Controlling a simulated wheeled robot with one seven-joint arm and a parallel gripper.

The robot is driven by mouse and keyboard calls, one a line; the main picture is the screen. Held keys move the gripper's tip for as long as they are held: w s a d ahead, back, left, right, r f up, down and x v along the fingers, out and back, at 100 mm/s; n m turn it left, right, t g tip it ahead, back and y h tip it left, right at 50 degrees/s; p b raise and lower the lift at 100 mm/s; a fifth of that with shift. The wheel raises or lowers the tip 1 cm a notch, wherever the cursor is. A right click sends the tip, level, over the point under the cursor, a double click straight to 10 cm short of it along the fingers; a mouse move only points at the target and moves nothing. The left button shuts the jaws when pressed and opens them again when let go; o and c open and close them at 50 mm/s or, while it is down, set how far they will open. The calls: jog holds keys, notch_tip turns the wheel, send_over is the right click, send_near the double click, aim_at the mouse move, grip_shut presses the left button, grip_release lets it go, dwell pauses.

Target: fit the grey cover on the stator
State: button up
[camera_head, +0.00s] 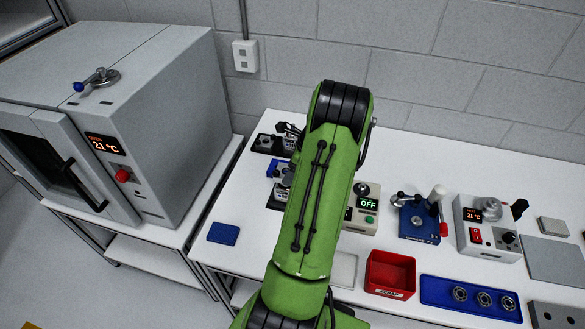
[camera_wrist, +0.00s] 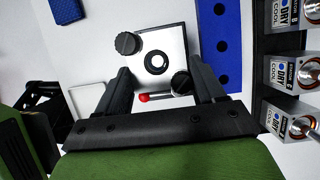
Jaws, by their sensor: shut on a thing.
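My gripper (camera_wrist: 160,72) has its two black fingers on either side of a pale grey square part (camera_wrist: 170,38) with a dark ring (camera_wrist: 155,62) at its centre. Two black knobs (camera_wrist: 128,43) and a red ball tip (camera_wrist: 145,97) show around this part. I cannot tell which of these belong to the held part and which to something behind it. I cannot make out the grey cover or the stator by name. In the head view my green arm hides the gripper and the table beneath it.
A red bin (camera_head: 390,272) and a blue tray (camera_head: 440,291) with three rings stand at the table's front. A blue device with levers (camera_head: 418,222) and a 21 °C unit (camera_head: 487,228) stand right. Labelled silver blocks (camera_wrist: 285,70) line the wrist view's right. A blue pad (camera_head: 223,233) lies left.

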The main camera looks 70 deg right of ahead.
jog(key=shift+f+b, duration=0.3)
jog(key=shift+f, duration=0.45)
jog(key=shift+f+b, duration=0.45)
jog(key=shift+f, duration=0.5)
jog(key=o, duration=1.2)
jog(key=shift+o, duration=0.3)
jog(key=shift+r, duration=0.1)
notch_tip(320, 180, up, 9)
jog(key=p, duration=0.8)
